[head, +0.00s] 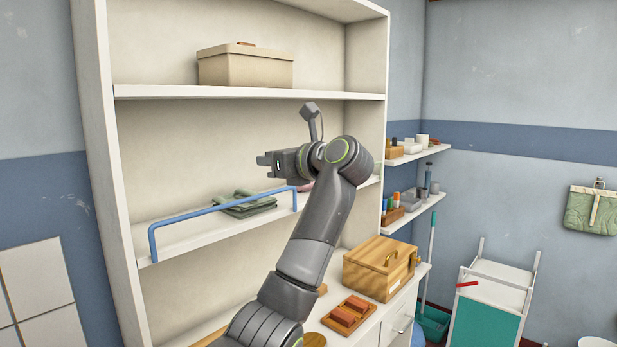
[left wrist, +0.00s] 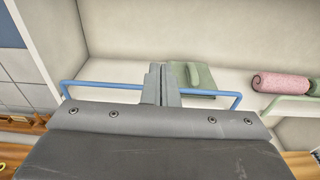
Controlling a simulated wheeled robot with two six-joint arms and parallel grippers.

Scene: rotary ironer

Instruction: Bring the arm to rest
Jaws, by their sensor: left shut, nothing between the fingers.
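My left gripper (head: 268,164) is raised in front of the middle shelf of a cream shelving unit, its fingers pointing left in the head view. It is shut and empty. In the left wrist view its two closed fingers (left wrist: 161,85) stand side by side near a blue rail. Folded green cloths (head: 245,204) lie on the shelf behind the blue rail (head: 222,209), below and beyond the gripper; green cloth also shows in the left wrist view (left wrist: 200,78). The right gripper is in neither view.
A beige box (head: 245,68) sits on the upper shelf (head: 250,93). A rolled pink towel (left wrist: 280,83) lies right of the green cloth. Below my arm are a wooden box (head: 380,268) and a tray with red blocks (head: 349,314). Small wall shelves (head: 418,153) hold several items.

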